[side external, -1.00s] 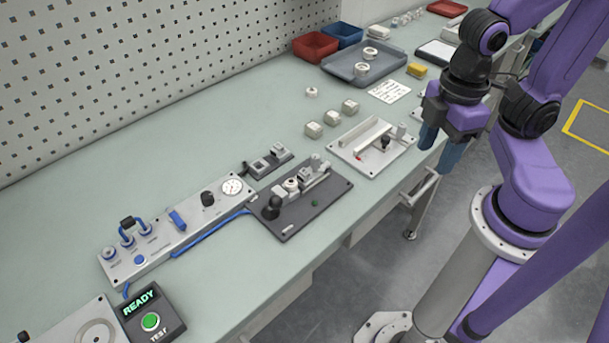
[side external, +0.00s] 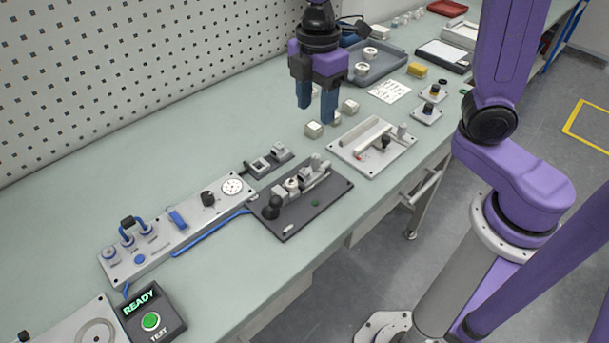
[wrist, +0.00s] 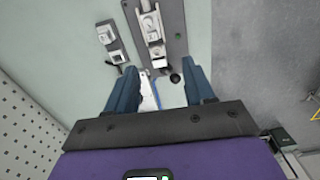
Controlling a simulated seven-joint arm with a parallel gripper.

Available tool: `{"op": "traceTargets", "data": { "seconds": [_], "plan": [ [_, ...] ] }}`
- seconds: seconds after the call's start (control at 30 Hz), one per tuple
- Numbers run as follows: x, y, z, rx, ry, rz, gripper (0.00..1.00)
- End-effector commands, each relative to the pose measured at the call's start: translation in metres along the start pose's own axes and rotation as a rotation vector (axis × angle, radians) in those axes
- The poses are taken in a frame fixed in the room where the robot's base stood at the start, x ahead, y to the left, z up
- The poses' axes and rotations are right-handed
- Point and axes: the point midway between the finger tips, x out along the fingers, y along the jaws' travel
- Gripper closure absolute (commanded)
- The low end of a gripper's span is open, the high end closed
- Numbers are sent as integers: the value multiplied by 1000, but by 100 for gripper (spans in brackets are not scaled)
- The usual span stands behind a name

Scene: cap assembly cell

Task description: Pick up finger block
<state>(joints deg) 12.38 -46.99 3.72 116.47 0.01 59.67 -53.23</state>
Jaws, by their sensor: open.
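My gripper (side external: 316,112) points down above the bench, its two blue fingers apart with nothing between them. It also shows open in the wrist view (wrist: 161,85). In the side view, small pale blocks appear by the fingers: one in front (side external: 314,130), one partly hidden by the right finger (side external: 336,117), one to the right (side external: 350,107). A small dark holder (side external: 253,171) with grey blocks (side external: 279,153) sits nearer the camera. It also shows in the wrist view (wrist: 118,57). I cannot tell which piece is the finger block.
A dark fixture plate (side external: 318,200) carries a clamp and parts. A light plate (side external: 385,165) with a bar stands to its right. A long grey panel (side external: 180,238) with blue tubes lies left, and a grey tray (side external: 385,69) behind. The left bench surface is clear.

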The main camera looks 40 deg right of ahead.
Motion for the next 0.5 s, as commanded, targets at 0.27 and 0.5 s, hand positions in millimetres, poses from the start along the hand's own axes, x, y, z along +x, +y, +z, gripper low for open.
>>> {"op": "traceTargets", "data": {
  "seconds": [0.27,0.5],
  "plan": [
    [5,17,-2,-39,-3,-4,47],
    [45,16,-2,-39,-5,-7,47]
  ]
}}
